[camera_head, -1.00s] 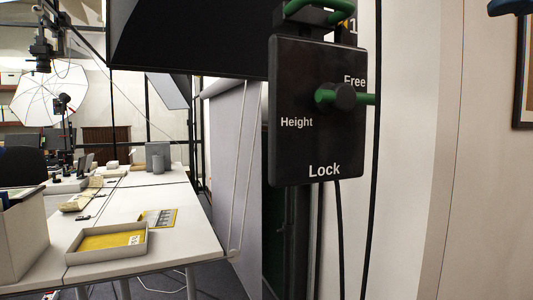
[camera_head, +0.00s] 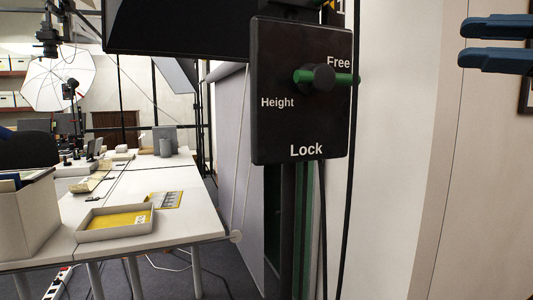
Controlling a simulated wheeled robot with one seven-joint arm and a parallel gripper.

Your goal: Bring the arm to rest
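My gripper (camera_head: 466,43) shows at the upper right edge of the head view as two blue fingers pointing left. The fingers are apart, with a clear gap and nothing between them. It is right of the black panel (camera_head: 280,130), in front of the pale wall, and appears free of contact. The rest of my arm is out of view. The panel is marked Height, Free and Lock. Its green lever (camera_head: 345,79) lies level, pointing right, below the word Free.
A white table (camera_head: 180,225) on the left holds an open tray (camera_head: 88,232) with a yellow item, a yellow printed card (camera_head: 165,199) and a pale box (camera_head: 25,222). A dark cable (camera_head: 355,160) hangs right of the panel. A power strip (camera_head: 58,282) lies on the floor.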

